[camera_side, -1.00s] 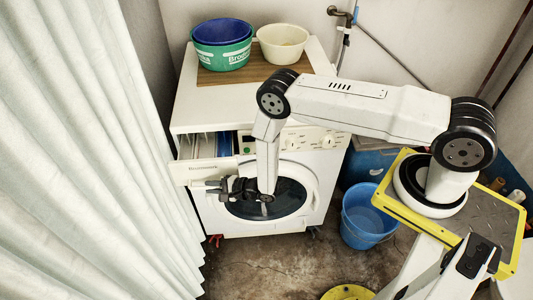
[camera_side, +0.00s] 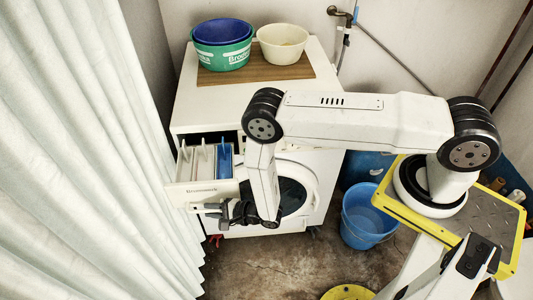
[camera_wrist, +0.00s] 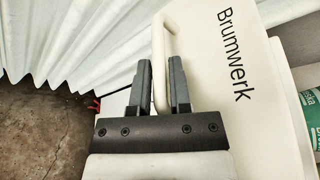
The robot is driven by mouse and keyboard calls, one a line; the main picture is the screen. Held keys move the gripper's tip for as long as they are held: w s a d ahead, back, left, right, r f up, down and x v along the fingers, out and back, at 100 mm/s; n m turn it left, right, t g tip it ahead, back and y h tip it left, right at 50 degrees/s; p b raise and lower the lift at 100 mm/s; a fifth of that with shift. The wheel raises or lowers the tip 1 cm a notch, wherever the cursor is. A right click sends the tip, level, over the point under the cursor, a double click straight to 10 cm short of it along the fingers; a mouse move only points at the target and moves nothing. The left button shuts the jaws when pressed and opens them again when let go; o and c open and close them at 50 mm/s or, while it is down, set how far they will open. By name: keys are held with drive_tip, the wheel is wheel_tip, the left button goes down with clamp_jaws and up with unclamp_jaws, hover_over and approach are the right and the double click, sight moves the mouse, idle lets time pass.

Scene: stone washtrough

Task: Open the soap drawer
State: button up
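The soap drawer (camera_side: 187,196) of the white washing machine (camera_side: 184,115) is pulled well out at the machine's upper left. Its open top shows white dividers and a blue insert (camera_side: 225,160). In the wrist view, the white drawer front (camera_wrist: 265,120) bears the word "Brumwerk" and a white bar handle (camera_wrist: 158,40). In the side view, my gripper (camera_side: 212,208) is at the drawer front, and the handle is hard to make out there.
Green and blue tubs (camera_side: 222,45) and a cream bowl (camera_side: 283,44) stand on a wooden board on the machine. A pale curtain (camera_side: 90,150) hangs close to the drawer's left. A blue bucket (camera_side: 365,218) stands on the floor at right. Bare floor (camera_side: 260,262) lies in front.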

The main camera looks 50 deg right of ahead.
drive_tip(key=shift+o, duration=1.4)
drive_tip(key=shift+s, duration=0.1)
drive_tip(key=v, duration=0.7)
drive_tip(key=shift+s+d, duration=0.2)
drive_tip(key=shift+s, duration=0.05)
